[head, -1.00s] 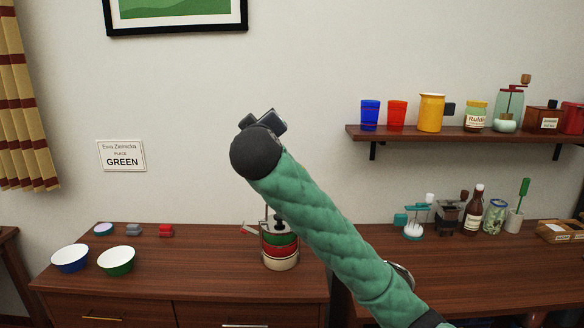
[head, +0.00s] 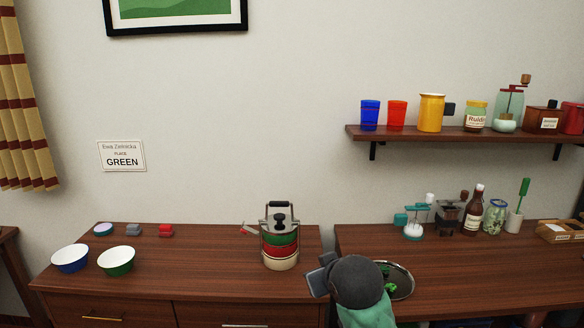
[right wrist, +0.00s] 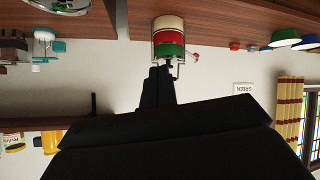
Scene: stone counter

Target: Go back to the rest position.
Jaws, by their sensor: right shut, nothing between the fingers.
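My right gripper (head: 318,277) is low at the bottom centre of the head view, in front of the counter and to the right of the stacked food carrier (head: 281,245). Its dark fingers show shut and empty in the right wrist view (right wrist: 158,87). The carrier has cream, red and green tiers, a metal lid and a black handle. It stands upright on the left counter and looks upside down in the right wrist view (right wrist: 168,38). My left gripper is not in view.
A round metal tray (head: 404,277) with green bits lies beside my right wrist, partly hidden. A blue bowl (head: 70,259) and a green bowl (head: 116,262) stand on the left counter. A wall shelf (head: 460,134) with cups and jars is at the upper right.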

